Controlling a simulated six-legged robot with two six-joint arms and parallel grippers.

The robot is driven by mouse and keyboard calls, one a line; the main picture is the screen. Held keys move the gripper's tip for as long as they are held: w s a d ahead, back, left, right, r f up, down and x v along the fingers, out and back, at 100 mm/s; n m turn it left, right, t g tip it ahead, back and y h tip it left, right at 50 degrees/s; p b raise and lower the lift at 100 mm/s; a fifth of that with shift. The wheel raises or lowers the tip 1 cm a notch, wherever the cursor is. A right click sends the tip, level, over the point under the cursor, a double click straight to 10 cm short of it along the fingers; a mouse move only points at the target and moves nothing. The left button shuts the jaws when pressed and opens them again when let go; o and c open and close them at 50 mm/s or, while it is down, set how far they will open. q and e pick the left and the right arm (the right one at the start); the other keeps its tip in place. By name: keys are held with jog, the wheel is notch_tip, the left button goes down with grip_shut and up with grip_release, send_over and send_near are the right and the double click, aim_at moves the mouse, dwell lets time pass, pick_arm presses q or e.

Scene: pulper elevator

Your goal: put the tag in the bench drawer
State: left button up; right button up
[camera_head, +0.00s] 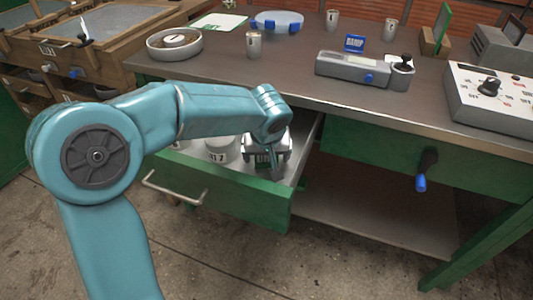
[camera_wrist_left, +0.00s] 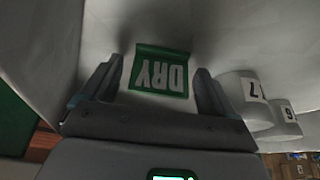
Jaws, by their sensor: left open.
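The green and white tag marked DRY (camera_wrist_left: 161,72) shows in the left wrist view, inside the open bench drawer. It is between my left gripper's two fingers, with a gap on each side. My left gripper (camera_wrist_left: 154,88) is open. In the head view the left gripper (camera_head: 268,160) reaches down into the drawer (camera_head: 245,205), which is pulled out from the green bench (camera_head: 385,150). There the gripper mostly hides the tag. Whether the tag rests flat on the drawer floor is hard to tell. My right gripper is not in view.
White numbered cups (camera_wrist_left: 242,92) stand in the drawer beside the gripper. On the bench top are a blue DAMP tag (camera_head: 354,43), a grey meter (camera_head: 345,68), a round dish (camera_head: 175,42) and a control box (camera_head: 495,98). A blue-handled crank (camera_head: 424,172) sticks out of the bench front.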

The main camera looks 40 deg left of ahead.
pick_arm(q)
jog(key=p+v, duration=0.3)
jog(key=v, duration=0.9)
jog(key=shift+r, duration=0.15)
